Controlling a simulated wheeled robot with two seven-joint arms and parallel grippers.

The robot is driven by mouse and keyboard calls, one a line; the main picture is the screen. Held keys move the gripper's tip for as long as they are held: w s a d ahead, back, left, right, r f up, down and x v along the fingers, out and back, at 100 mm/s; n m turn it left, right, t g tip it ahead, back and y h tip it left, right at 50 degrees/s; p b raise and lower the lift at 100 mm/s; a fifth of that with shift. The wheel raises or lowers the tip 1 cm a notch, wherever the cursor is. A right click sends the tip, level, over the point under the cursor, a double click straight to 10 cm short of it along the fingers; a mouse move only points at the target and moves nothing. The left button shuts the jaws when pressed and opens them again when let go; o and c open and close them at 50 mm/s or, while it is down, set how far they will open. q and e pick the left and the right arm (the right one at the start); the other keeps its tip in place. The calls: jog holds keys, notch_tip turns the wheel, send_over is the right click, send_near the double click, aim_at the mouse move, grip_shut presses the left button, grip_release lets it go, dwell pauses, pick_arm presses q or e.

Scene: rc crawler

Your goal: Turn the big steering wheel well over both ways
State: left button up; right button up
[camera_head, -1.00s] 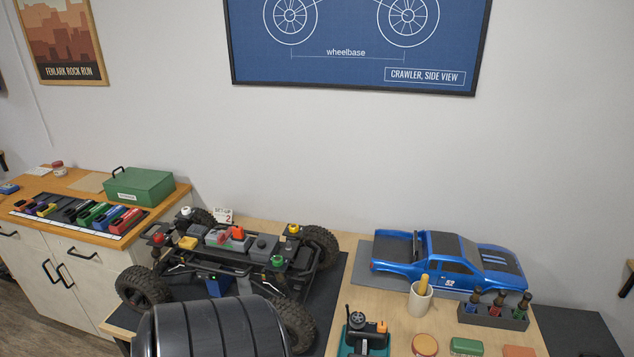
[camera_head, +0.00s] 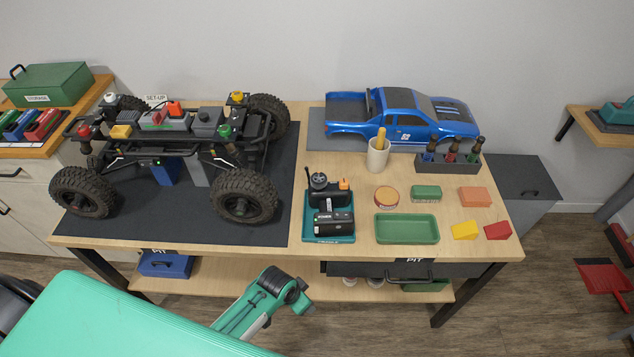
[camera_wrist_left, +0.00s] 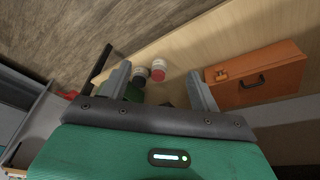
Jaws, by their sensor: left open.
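A hand-held radio transmitter stands in a teal cradle (camera_head: 330,236) on the wooden bench. A small dark steering wheel (camera_head: 318,180) sits at its upper left, with an orange knob (camera_head: 344,184) beside it. No larger hand steering wheel shows. My left gripper (camera_wrist_left: 158,84) is open and empty in the left wrist view, pointing towards a shelf with small jars (camera_wrist_left: 158,69) and an orange case (camera_wrist_left: 255,75). In the head view my teal arm is in front of the bench, below its top and apart from the transmitter. My right gripper is not in view.
The crawler chassis (camera_head: 190,130) stands on a dark mat (camera_head: 280,200) at left. A lower shelf (camera_head: 215,275) runs under the bench.

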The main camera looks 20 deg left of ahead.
pick_arm(q)
jog(key=w+d+r+m+h+b, duration=0.15)
jog(key=d+r+m, duration=0.25)
jog(key=r, duration=0.6)
jog(key=w+d+r+m+b, duration=0.2)
jog(key=w+d+r+m, duration=0.15)
jog(key=r, duration=0.65)
notch_tip(320, 180, up, 17)
jog(key=m+g+y, duration=0.3)
jog(key=m+y, duration=0.1)
jog(key=m, duration=0.6)
send_over(319, 177)
notch_tip(319, 177, down, 11)
jog(key=shift+s+p, duration=0.1)
jog(key=shift+p, duration=0.8)
jog(key=shift+f, duration=0.75)
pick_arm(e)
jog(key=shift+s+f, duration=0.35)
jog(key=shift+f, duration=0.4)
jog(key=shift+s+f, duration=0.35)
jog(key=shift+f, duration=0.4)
pick_arm(q)
jog(key=shift+c, duration=0.4)
